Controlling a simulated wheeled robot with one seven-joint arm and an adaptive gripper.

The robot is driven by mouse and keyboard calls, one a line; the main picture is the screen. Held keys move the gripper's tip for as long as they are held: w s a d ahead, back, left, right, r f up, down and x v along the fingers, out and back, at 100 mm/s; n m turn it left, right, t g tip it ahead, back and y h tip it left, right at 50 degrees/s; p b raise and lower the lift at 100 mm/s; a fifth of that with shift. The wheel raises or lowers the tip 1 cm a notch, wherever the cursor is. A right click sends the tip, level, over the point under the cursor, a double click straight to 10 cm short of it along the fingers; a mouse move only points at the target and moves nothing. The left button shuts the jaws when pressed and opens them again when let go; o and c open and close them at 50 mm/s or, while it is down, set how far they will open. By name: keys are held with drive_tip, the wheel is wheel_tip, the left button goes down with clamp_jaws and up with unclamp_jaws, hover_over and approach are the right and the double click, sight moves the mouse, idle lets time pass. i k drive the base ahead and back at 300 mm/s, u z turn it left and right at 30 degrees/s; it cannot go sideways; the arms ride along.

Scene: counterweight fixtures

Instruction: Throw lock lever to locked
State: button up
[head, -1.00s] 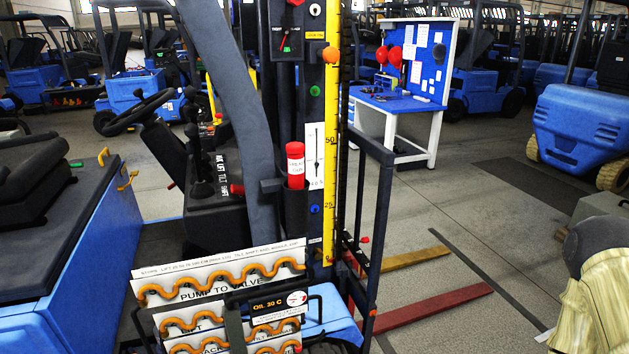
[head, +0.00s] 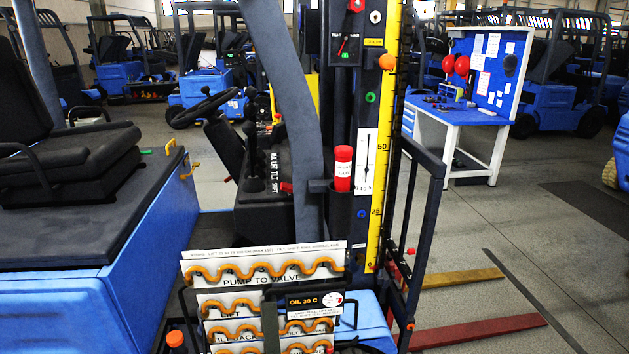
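I cannot say for certain which part is the lock lever. A small dark panel (head: 346,40) with a thin red-and-green pointer is high on the mast of the blue forklift; its lettering is too small to read surely. A red knob (head: 356,5) is just above it. A small red handle (head: 286,187) sticks out beside the black lever console (head: 264,200). A white slotted plate (head: 366,160) with a dark pointer is beside the yellow scale (head: 385,150). My gripper is not in view.
A red canister (head: 343,168) sits in a holder on the mast. White boards with orange hoses (head: 265,272) stand in front. A dark frame (head: 428,210) rises at the right. A blue workbench (head: 465,108) is behind.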

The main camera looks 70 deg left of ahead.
sight(286, 187)
drive_tip(key=i, duration=1)
drive_tip(key=u, duration=1.55)
